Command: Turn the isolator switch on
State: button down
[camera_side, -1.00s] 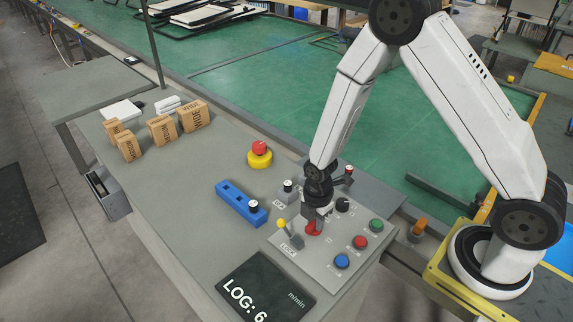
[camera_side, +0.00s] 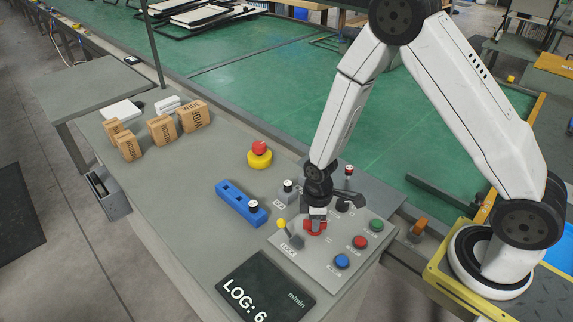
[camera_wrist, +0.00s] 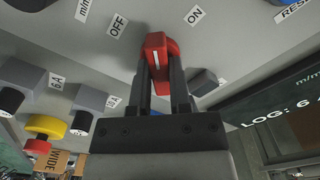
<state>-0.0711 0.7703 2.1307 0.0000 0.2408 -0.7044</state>
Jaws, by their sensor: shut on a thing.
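The isolator switch is a red knob (camera_side: 316,226) on the grey control panel (camera_side: 328,262), directly under my gripper (camera_side: 317,212). In the wrist view its red grip (camera_wrist: 157,42), with a white line along it, sits between the fingers of my gripper (camera_wrist: 160,62), which is shut on it. An OFF label (camera_wrist: 117,27) lies left of the knob and an ON label (camera_wrist: 195,15) lies to its right. The white line points between the two labels. My gripper hides part of the knob in the side view.
Blue (camera_side: 342,261), red (camera_side: 361,242) and green (camera_side: 376,225) buttons stand right of the knob. A yellow-tipped lever (camera_side: 282,224) stands close on its left. A blue slider block (camera_side: 241,203), a red-and-yellow stop button (camera_side: 259,154), a display (camera_side: 265,287) and several boxes (camera_side: 162,130) share the bench.

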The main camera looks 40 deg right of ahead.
jog(key=m, duration=0.4)
jog(key=shift+m, duration=0.3)
jog(key=m, duration=0.4)
dwell(0.4)
jog(key=c, duration=0.6)
grip_release()
jog(key=shift+o, duration=0.2)
jog(key=shift+r, duration=0.15)
jog(key=shift+r, duration=3.8)
